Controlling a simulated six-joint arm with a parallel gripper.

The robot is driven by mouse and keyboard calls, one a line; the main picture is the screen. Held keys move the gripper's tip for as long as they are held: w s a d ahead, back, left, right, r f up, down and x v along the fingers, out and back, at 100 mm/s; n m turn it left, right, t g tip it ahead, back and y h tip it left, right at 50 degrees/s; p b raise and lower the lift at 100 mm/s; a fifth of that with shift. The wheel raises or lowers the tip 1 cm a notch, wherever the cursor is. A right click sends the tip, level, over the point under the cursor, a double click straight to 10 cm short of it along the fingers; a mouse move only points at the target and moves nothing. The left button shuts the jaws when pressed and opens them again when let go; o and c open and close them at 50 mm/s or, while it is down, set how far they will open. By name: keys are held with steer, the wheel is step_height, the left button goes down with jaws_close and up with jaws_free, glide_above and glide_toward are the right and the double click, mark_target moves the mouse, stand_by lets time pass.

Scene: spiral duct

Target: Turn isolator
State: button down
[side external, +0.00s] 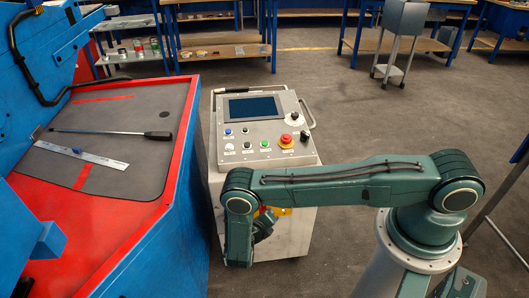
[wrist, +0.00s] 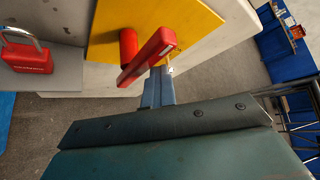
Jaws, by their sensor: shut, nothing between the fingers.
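The isolator is a red bar handle (wrist: 148,55) with a round red hub on a yellow plate (wrist: 197,22), on the pale cabinet wall. In the side external view my gripper (side external: 265,224) is partly hidden, low at the cabinet's near face.
The cabinet (side external: 305,225) carries a sloped control panel (side external: 262,135) with a screen and buttons. A red and blue machine (side external: 95,195) stands close on the left.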

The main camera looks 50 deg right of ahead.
steer(key=s+a, duration=0.4)
steer(key=a, duration=0.3)
stand_by(0.7)
steer(key=shift+w+a, duration=0.1)
